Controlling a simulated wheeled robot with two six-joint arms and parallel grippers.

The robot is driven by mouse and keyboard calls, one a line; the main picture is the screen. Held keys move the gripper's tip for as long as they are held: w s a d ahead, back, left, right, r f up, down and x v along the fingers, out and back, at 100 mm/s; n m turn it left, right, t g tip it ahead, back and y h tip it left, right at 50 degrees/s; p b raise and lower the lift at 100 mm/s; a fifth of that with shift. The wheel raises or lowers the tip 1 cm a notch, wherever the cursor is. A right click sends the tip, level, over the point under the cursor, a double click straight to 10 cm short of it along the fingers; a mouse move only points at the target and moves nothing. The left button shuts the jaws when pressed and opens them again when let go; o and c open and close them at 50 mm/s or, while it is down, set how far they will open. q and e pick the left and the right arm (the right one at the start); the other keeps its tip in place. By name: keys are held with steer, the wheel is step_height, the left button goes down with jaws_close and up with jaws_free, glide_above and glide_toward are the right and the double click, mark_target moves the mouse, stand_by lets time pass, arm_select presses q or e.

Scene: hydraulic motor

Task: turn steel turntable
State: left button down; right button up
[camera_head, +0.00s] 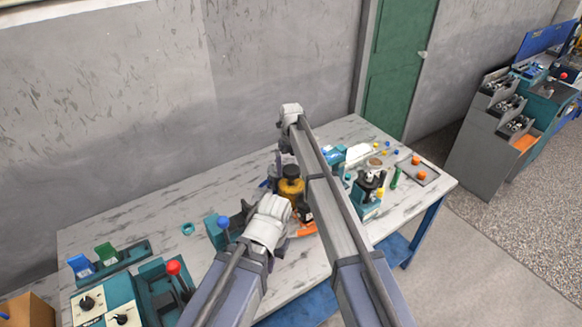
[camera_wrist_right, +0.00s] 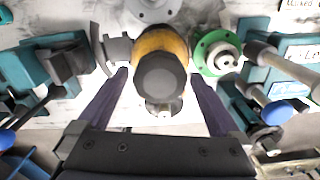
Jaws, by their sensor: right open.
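A hydraulic motor with a yellow body and a black cap (camera_head: 291,187) stands near the middle of the table, partly behind my arms. In the right wrist view, the motor's black cap (camera_wrist_right: 161,78) is between the fingers of my right gripper (camera_wrist_right: 158,74), which is open, with a gap on each side. A grey round metal part (camera_wrist_right: 155,8) is cut off by the top edge of the wrist view. I cannot tell whether it is the steel turntable.
A green ring-shaped part (camera_wrist_right: 217,53) is right of the motor in the wrist view. A teal clamp with a blue knob (camera_head: 223,222) stands left of my left arm. A control box (camera_head: 105,304) is at the front left. The table's back left is mostly clear.

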steer(key=shift+r, duration=0.1)
step_height(320, 180, up, 8)
steer(key=p, duration=0.8)
steer(key=shift+f, duration=0.2)
steer(key=shift+s, duration=0.1)
steer(key=s+d+n, duration=0.6)
steer(key=s+n, duration=0.4)
steer(key=s, duration=0.1)
steer(key=s+d+n, duration=0.5)
steer(key=s+n, duration=0.5)
steer(key=s, duration=0.1)
steer(key=s+d+n, duration=0.6)
steer(key=s+n, duration=0.4)
steer(key=s, duration=0.1)
steer(key=s+a+f+n+h+b, duration=0.1)
steer(key=s+a+f+n+b, duration=0.4)
steer(key=a+f+b, duration=0.5)
steer(key=shift+s+a+f+b, duration=0.2)
steer(key=shift+s+a+b, duration=0.2)
steer(key=shift+s, duration=0.25)
